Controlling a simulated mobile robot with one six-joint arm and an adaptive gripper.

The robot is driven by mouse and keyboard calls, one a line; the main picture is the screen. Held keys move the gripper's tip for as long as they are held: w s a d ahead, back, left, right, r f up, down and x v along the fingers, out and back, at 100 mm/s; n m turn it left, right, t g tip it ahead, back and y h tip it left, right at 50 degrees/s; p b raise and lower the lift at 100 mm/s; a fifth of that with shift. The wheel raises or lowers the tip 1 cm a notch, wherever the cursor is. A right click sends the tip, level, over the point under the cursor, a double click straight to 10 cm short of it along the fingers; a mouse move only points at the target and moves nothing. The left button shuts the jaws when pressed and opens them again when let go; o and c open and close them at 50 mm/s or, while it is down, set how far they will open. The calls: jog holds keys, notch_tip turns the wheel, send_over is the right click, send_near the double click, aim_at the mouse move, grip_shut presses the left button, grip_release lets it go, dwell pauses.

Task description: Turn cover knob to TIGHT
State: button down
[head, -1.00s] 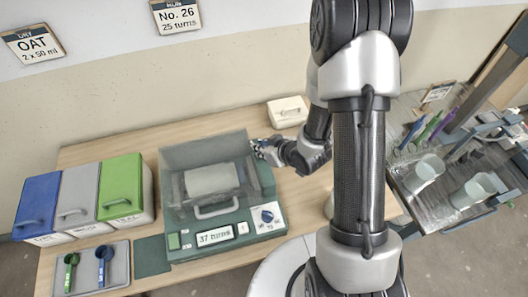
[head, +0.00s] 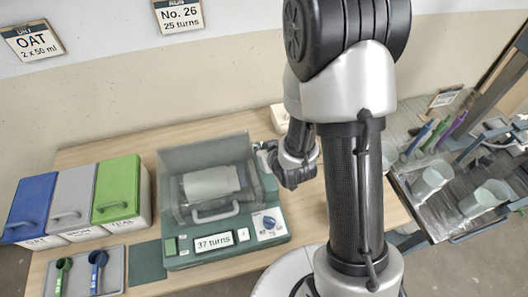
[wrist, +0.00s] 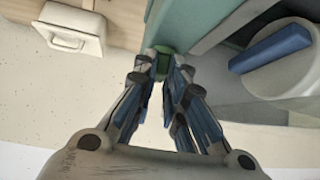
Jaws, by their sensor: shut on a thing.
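The green machine (head: 178,262) stands on the table with a clear cover (head: 176,168) over a pale jar (head: 212,183). A blue knob on a white dial (head: 269,223) is at the right of its front panel; its lettering is too small to read. My gripper (head: 264,150) is at the cover's right rear corner, partly hidden by my wrist. In the wrist view its fingers (wrist: 164,82) are closed around a small green knob-like piece (wrist: 163,64) at the machine's edge. Whether this piece is the cover knob, and its setting, I cannot tell.
The display (head: 214,241) reads 37 turns. A white handled box (wrist: 70,28) stands near the back wall. Blue, grey and green-lidded bins (head: 118,188) and a scoop tray (head: 112,280) are at the left. A rack with cups (head: 432,180) is at the right.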

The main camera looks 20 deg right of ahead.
jog(key=c, duration=1.6)
grip_release()
jog(key=shift+f, duration=0.15)
jog(key=shift+c, duration=0.2)
jog(key=shift+s+r+p, duration=0.1)
jog(key=shift+r+p, duration=0.25)
jog(key=shift+p, duration=0.75)
